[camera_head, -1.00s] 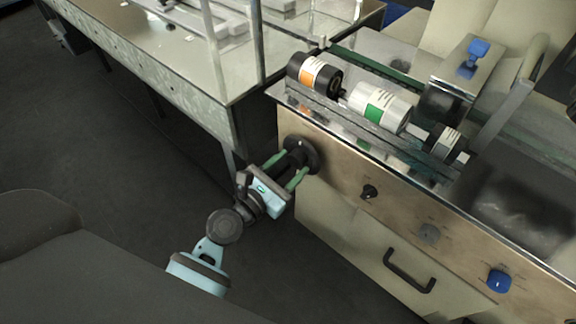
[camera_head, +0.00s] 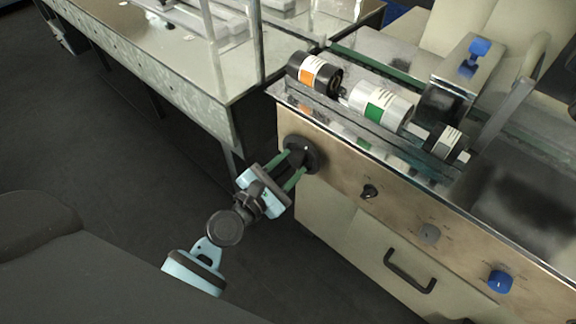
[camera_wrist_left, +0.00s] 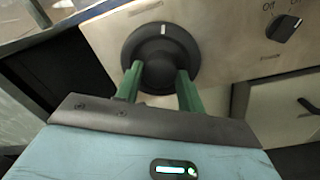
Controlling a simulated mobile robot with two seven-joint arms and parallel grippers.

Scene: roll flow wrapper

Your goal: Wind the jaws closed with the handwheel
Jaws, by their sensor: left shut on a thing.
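The handwheel (camera_head: 303,150) is a round black wheel with a hub on the tan front panel of the machine, near its left end. My left gripper (camera_head: 291,168) is shut on the hub, with one green finger on each side. The left wrist view shows the handwheel (camera_wrist_left: 160,38) close up, with a white mark at the top of its rim and the left gripper's fingers (camera_wrist_left: 159,84) around the hub. Which parts are the jaws I cannot tell. My right gripper is not in view.
On top lie a black roll with an orange label (camera_head: 314,72), a white roll with a green label (camera_head: 381,107) and a smaller labelled roll (camera_head: 447,141).

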